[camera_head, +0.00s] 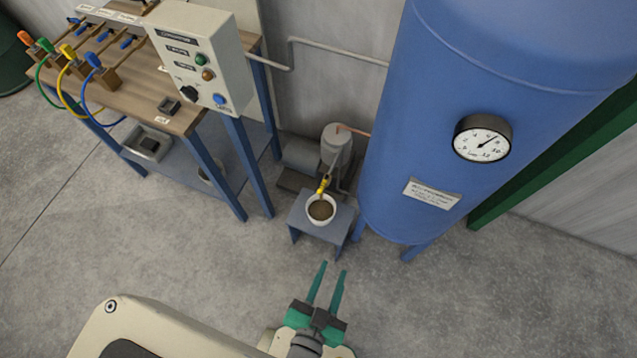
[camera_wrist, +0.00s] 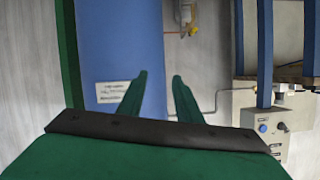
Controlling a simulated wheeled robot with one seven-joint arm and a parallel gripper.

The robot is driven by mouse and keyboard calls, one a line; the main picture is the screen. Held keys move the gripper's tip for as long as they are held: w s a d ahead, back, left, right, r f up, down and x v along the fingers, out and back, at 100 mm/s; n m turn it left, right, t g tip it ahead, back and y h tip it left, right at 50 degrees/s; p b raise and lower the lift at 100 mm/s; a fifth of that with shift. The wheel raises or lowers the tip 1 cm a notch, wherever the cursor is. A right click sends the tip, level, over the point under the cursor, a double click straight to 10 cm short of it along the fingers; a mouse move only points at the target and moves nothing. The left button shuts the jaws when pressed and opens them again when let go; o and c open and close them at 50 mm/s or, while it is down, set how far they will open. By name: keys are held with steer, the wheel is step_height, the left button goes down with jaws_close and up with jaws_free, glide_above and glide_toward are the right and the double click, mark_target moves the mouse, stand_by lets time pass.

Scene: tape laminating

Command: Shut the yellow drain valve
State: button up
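The yellow drain valve (camera_head: 323,186) is a small yellow handle on a thin pipe, just above a white bowl (camera_head: 311,204) with brown contents. In the wrist view the valve (camera_wrist: 193,30) is small at the top edge, right of the blue tank. Whether it is open or shut is too small to tell. My gripper (camera_head: 333,268) has green fingers, spread apart with nothing between them. It is in front of the bowl and apart from the valve. In the wrist view its fingers (camera_wrist: 159,75) are also parted and empty.
A large blue tank (camera_head: 430,130) with a gauge (camera_head: 483,138) stands right of the valve. A small blue-grey stand (camera_head: 322,231) carries the bowl. A workbench (camera_head: 140,90) with a control box (camera_head: 200,60) and coloured hoses stands left. The floor in front is clear.

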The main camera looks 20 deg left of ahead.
steer(key=w+a+f+g+y, duration=0.3)
steer(key=w+a+f, duration=0.2)
steer(key=w+a, duration=0.55)
steer(key=w+a+f+g+y, duration=0.35)
steer(key=w+a, duration=0.55)
steer(key=w, duration=0.3)
steer(key=n+g+h, duration=0.2)
steer(key=g+h, duration=0.3)
steer(key=g, duration=0.3)
glide_toward(322, 187)
steer(key=shift+t+y, duration=0.25)
steer(key=f, duration=0.5)
steer(key=a+f, duration=0.1)
steer(key=f, duration=0.1)
steer(key=shift+s+f, duration=0.2)
steer(key=shift+f, duration=0.2)
jaws_close()
